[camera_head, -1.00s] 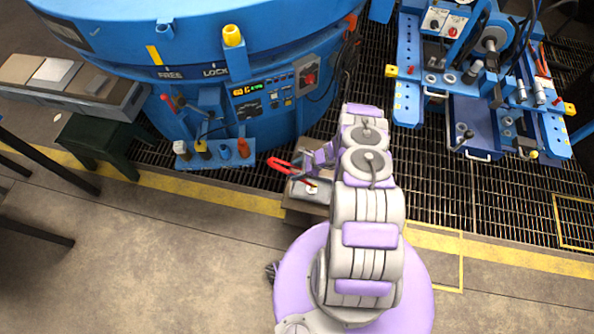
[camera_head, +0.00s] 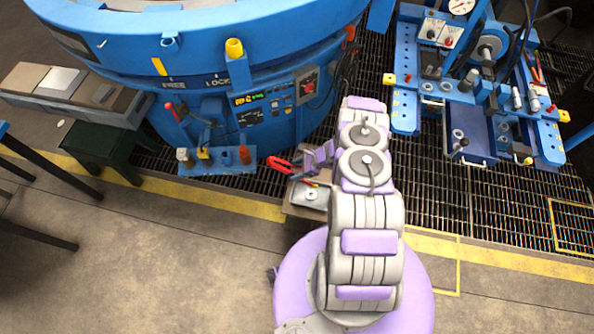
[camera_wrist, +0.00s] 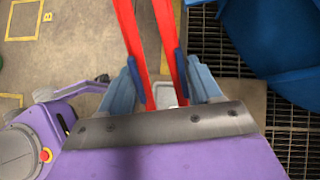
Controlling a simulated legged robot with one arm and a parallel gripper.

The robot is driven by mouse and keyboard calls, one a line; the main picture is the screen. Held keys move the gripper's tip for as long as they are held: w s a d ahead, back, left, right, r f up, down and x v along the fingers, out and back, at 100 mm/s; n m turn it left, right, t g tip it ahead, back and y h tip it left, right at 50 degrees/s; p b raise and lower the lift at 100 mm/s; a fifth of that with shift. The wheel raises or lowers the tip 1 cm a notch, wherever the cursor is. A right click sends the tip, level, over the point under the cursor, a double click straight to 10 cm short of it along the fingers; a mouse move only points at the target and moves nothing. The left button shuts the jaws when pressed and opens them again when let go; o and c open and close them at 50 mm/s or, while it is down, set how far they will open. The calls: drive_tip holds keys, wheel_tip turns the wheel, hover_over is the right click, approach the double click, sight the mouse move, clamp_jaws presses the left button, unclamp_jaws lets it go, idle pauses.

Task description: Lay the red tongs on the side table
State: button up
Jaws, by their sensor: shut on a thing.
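The red tongs (camera_head: 281,165) show in the head view, left of my arm's far end and close to a low stand (camera_head: 292,211) with a grey top. In the wrist view, the two red handles of the tongs (camera_wrist: 131,35) run up between my fingers. My gripper (camera_wrist: 161,82) has pale blue fingers with dark blue pads and is shut on these handles. In the head view my gripper (camera_head: 309,164) is partly hidden by my arm. I cannot tell how high the tongs are above the stand.
A big blue furnace (camera_head: 200,60) with a control panel stands just beyond the tongs. A grey-topped bench (camera_head: 75,85) is at the left. A blue machine (camera_head: 480,90) stands on grating at the right. Bare floor (camera_head: 150,260) lies at the lower left.

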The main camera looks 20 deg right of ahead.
wheel_tip(320, 180, up, 30)
drive_tip(key=p, duration=1)
drive_tip(key=shift+f, duration=0.25)
idle(0.4)
drive_tip(key=shift+w, duration=0.1)
idle(0.3)
